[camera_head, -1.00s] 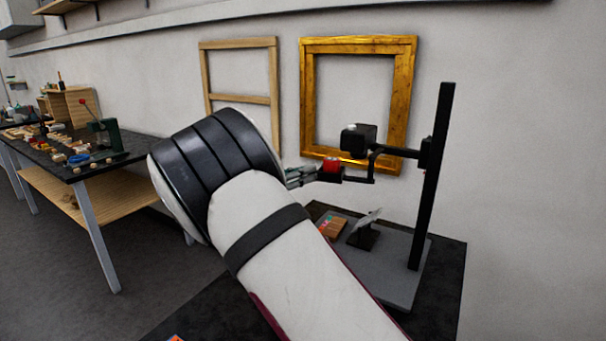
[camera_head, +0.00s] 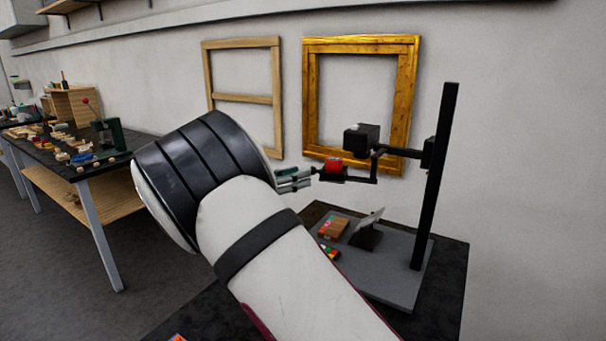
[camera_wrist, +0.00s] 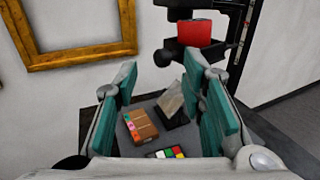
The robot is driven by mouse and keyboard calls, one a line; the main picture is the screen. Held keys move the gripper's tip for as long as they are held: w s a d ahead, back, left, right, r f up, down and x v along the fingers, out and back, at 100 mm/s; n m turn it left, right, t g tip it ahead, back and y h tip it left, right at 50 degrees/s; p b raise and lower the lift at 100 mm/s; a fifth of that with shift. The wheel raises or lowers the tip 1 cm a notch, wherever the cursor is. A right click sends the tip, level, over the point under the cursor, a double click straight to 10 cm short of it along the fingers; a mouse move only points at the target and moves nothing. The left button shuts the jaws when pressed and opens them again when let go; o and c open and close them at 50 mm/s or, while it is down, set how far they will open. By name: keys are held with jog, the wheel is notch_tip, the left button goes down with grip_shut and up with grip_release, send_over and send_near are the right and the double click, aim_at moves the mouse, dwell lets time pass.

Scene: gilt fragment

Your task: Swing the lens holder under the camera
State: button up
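The black lens holder (camera_head: 350,178) with a red block (camera_head: 333,165) near its left end hangs below the black box-shaped camera (camera_head: 362,138) on the upright stand. In the head view the red end sits left of the camera. In the wrist view the red block (camera_wrist: 195,33) shows just below a dark body at the top edge. I cannot tell if the holder lines up under the lens. My gripper (camera_head: 308,178) is left of the holder, with a small gap. Its teal-padded fingers (camera_wrist: 163,75) are spread apart with nothing between them.
Below, the stand's grey base (camera_head: 395,285) carries a tilted pale piece (camera_head: 370,217), a brown block (camera_head: 334,228) and a colour chart (camera_wrist: 167,153). A black column (camera_head: 435,180) rises at the right. Gilt (camera_head: 410,100) and wooden frames (camera_head: 207,75) are on the wall behind.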

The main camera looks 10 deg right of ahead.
jog(key=v, duration=0.9)
jog(key=shift+f, duration=0.15)
jog(key=c, duration=0.8)
jog(key=shift+f+m, duration=0.25)
jog(key=shift+m, duration=0.05)
grip_shut()
jog(key=s+d+f+m+t+y+p, duration=0.1)
jog(key=s+d+f+m+t+p, duration=0.15)
jog(key=s+f+m+t, duration=0.7)
jog(key=w+d+r+m, duration=0.1)
jog(key=w+d+r, duration=0.3)
jog(key=w, duration=0.2)
jog(key=w+d+r+m+t, duration=0.1)
jog(key=w+d+r, duration=0.3)
jog(key=w, duration=0.2)
jog(key=shift+d, duration=0.35)
